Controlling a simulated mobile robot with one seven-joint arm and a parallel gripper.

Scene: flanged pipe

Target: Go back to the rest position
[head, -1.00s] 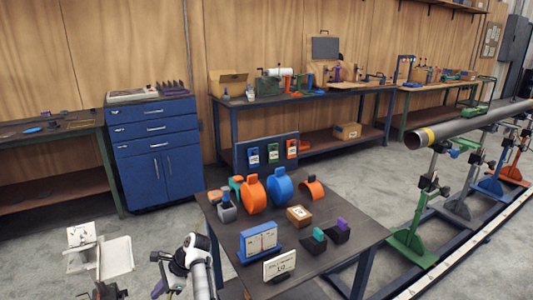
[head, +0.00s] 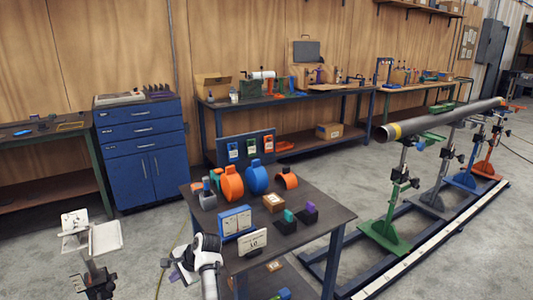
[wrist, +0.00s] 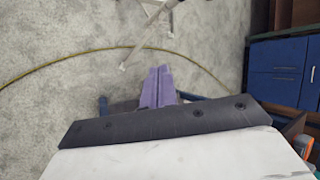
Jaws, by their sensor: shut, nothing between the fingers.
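My gripper (wrist: 158,88) shows in the wrist view as two purple fingers held together with nothing between them. In the head view my white and black arm (head: 205,258) is folded at the bottom, beside the left front of the dark work table (head: 313,222). The gripper's purple tip (head: 174,274) is small there, left of the table and apart from it.
The table carries orange and blue rings (head: 256,178), a blue box (head: 235,222) and a white label card (head: 252,242). A blue cabinet (head: 145,160) stands behind. A long pipe (head: 440,117) rests on stands at right.

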